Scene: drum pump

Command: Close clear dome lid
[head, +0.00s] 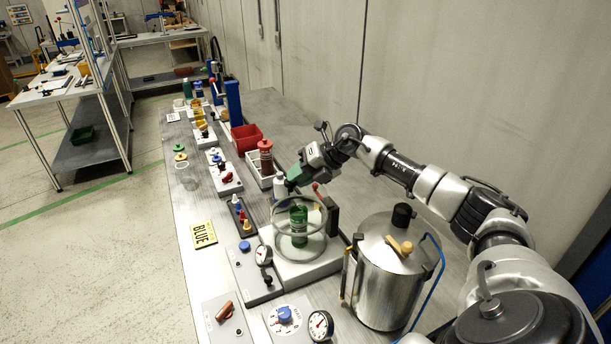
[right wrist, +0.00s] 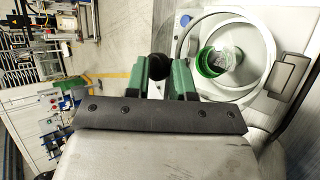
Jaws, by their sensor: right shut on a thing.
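The clear dome lid, with its grey rim (head: 273,222), is at the white base (head: 305,270) in the head view. A green bottle (head: 299,226) stands inside the ring. The lid rim (right wrist: 183,42) and the green bottle (right wrist: 212,62) also show in the right wrist view, with a grey block (right wrist: 289,76) beside the ring. My right gripper (head: 287,183) reaches in above the lid's far side. In the wrist view its green fingers (right wrist: 162,75) are shut on a black round knob (right wrist: 160,66) next to the ring. I cannot tell how far open the lid is. My left gripper is not in view.
A steel pot (head: 380,285) with a black knob and a blue hose stands right of the base. A red bottle (head: 265,158) and red bin (head: 246,138) stand behind.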

